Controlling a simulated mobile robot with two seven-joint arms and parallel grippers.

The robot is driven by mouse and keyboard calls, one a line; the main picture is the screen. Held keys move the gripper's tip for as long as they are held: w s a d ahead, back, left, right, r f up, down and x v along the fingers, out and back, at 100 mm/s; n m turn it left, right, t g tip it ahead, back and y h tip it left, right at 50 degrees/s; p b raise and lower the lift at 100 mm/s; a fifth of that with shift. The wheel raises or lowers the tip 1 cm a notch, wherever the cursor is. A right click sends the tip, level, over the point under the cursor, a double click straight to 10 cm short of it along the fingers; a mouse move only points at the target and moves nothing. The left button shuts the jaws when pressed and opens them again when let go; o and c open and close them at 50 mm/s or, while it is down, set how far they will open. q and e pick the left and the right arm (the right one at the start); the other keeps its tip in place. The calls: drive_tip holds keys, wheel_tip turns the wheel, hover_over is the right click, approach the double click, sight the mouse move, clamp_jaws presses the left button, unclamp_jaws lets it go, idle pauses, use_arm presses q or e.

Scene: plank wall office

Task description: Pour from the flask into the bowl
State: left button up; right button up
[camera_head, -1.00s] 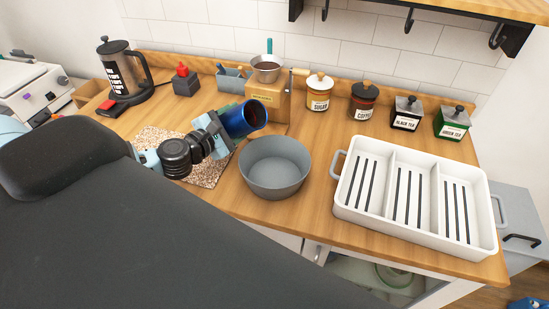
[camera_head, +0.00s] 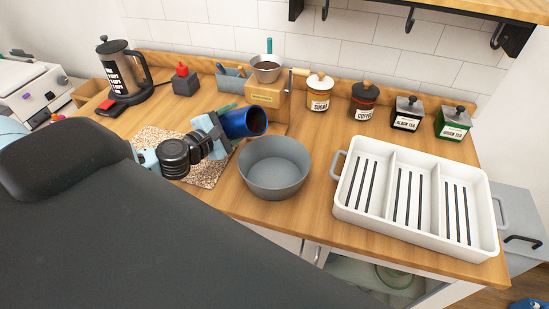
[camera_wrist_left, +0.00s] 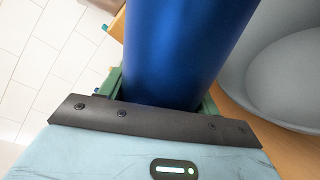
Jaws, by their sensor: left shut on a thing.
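The blue flask (camera_head: 236,122) is held tilted, its open mouth pointing right, above the counter at the bowl's back left. My left gripper (camera_head: 219,128) is shut on it. In the left wrist view the flask (camera_wrist_left: 180,50) sits between the green fingers of the gripper (camera_wrist_left: 163,95). The grey bowl (camera_head: 275,180) stands upright on the counter; its visible inside looks empty. The bowl (camera_wrist_left: 285,75) also shows at the right of the wrist view. No stream from the flask is visible. My right gripper is not in view.
A white divided tray (camera_head: 345,200) stands right of the bowl. Behind are a wooden box (camera_head: 268,98) with a small pan (camera_head: 266,72), and sugar (camera_head: 319,95), coffee (camera_head: 363,105) and tea canisters. A speckled mat (camera_head: 205,176) lies under my left arm. A French press (camera_head: 122,75) stands back left.

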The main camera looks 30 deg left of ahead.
use_arm(q)
drive_tip(key=shift+a+m+b, duration=0.15)
drive_tip(key=shift+m+b, duration=0.15)
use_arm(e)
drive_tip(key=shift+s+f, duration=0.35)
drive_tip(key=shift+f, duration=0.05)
use_arm(q)
drive_tip(key=shift+w, duration=0.1)
drive_tip(key=shift+m+b, duration=0.5)
drive_tip(key=shift+m, duration=0.2)
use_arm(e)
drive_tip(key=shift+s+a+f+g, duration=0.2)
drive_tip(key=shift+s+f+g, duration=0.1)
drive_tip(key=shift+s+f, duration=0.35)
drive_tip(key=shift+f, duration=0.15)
use_arm(q)
drive_tip(key=shift+r+y, duration=0.3)
drive_tip(key=shift+r, duration=0.15)
drive_tip(key=shift+d+f+m, duration=0.1)
drive_tip(key=shift+d+m, duration=0.1)
drive_tip(key=shift+m, duration=0.1)
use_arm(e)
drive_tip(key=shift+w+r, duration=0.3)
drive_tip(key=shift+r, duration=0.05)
